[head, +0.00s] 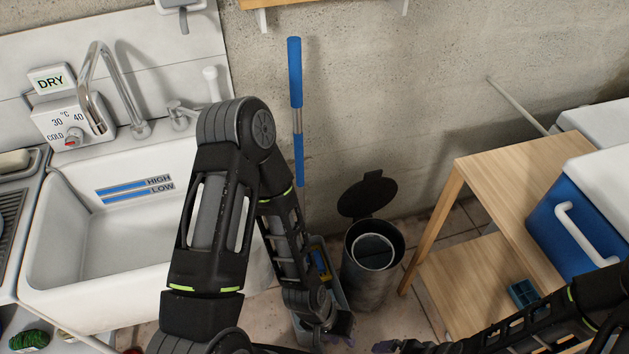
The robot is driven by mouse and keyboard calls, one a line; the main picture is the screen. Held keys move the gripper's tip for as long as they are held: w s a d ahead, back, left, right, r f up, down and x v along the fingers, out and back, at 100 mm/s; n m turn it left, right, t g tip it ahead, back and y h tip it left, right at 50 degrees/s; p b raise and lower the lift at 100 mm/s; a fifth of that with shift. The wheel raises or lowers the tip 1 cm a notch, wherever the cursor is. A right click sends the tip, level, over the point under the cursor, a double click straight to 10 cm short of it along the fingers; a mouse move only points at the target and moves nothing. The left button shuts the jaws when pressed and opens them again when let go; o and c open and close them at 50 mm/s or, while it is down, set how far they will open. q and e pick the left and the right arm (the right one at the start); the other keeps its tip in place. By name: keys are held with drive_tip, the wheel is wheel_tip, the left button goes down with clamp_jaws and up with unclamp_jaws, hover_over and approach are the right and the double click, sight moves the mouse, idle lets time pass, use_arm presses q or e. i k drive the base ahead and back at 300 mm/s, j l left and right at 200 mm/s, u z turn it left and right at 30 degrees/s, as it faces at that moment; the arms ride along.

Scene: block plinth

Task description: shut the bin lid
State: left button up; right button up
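The bin (362,287) is a dark round can standing on the floor by the wall, between the sink and the wooden table. Its black lid (367,195) stands open, tipped back behind the rim toward the wall. A pale inner ring shows inside the open mouth. My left arm reaches down in front of the sink, and its gripper (338,334) is low, in front of the bin and a little left, apart from the lid. My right gripper (398,347) is partly visible at the bottom edge. The fingers of both are too small or cut off to read.
A white sink (60,270) with a tap fills the left. A wooden table (515,165) with a lower shelf stands right of the bin, bearing a blue cooler (570,225). A blue-handled pole (296,75) leans on the wall. Space above the bin is clear.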

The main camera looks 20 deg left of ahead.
sight(367, 197)
drive_tip(key=k+u, duration=0.1)
drive_tip(key=u, duration=1.95)
drive_tip(key=k+l, duration=0.1)
drive_tip(key=l, duration=0.75)
